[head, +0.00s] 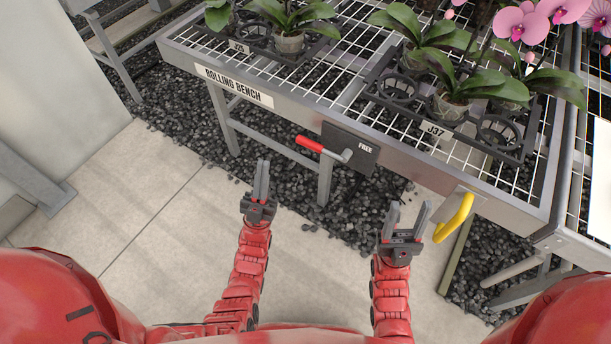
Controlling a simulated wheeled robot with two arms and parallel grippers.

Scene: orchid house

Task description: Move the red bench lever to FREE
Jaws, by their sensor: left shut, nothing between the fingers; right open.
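The red bench lever (310,145) shows in the head view on the front of the rolling bench. Its red grip points left from a grey arm and pivot on a dark plate (350,142). The word FREE (366,147) is on the plate's right side, and the grip points away from it. My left gripper (262,168) is shut and empty, left of and below the red grip, apart from it. My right gripper (409,208) is open and empty, to the right of and below the plate, near the bench's yellow handle.
The rolling bench (234,87) has a wire-mesh top carrying potted orchids (450,95) in dark trays. A yellow handle (454,218) is on its front, at the right. Dark gravel (280,150) lies beneath. The pale paved floor (150,215) in front is clear.

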